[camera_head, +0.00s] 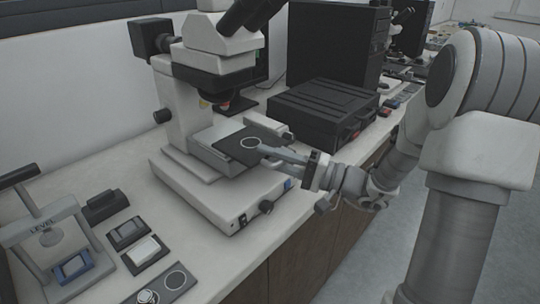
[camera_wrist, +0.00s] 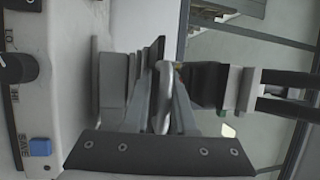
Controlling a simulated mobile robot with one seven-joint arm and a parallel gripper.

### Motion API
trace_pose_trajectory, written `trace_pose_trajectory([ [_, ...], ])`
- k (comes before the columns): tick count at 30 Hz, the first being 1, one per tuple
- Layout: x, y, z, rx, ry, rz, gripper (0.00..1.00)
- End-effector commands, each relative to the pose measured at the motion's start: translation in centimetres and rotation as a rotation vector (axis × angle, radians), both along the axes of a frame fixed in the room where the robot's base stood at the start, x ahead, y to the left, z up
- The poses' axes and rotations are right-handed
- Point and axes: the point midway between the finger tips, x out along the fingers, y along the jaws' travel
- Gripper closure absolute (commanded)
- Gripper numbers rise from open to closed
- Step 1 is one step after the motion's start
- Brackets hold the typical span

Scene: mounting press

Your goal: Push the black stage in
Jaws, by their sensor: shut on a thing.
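The black stage (camera_head: 236,140) is a flat dark plate with a white ring mark, on the white microscope (camera_head: 200,190) below its objectives. It sticks out toward the front right of the microscope body. My gripper (camera_head: 268,151) reaches in from the right, with its fingertips at the stage's right edge. In the wrist view my gripper (camera_wrist: 163,72) is shut at the dark edge of the stage (camera_wrist: 155,55). The fingers hide part of that edge, so the exact contact is hard to see.
A LEVEL press (camera_head: 45,235) stands at the front left, near small trays (camera_head: 128,232) and a dark plate with rings (camera_head: 165,285). A black case (camera_head: 322,108) lies behind my gripper. The microscope base has a knob (camera_head: 266,207) and a blue button (camera_wrist: 40,147) below my gripper.

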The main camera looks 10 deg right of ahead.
Motion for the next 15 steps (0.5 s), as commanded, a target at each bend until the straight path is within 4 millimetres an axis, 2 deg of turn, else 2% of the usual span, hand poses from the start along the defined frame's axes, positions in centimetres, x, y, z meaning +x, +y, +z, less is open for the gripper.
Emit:
trace_pose_trajectory([
  [1, 0.1, -0.1, 0.9, 0.009, -0.022, -0.001, 1.00],
  [5, 0.5, 0.2, 0.8, 0.009, -0.022, 0.001, 1.00],
  [12, 3.2, 2.3, 0.7, 0.010, -0.022, 0.003, 1.00],
  [15, 3.5, 2.5, 0.9, 0.012, -0.020, 0.001, 1.00],
])
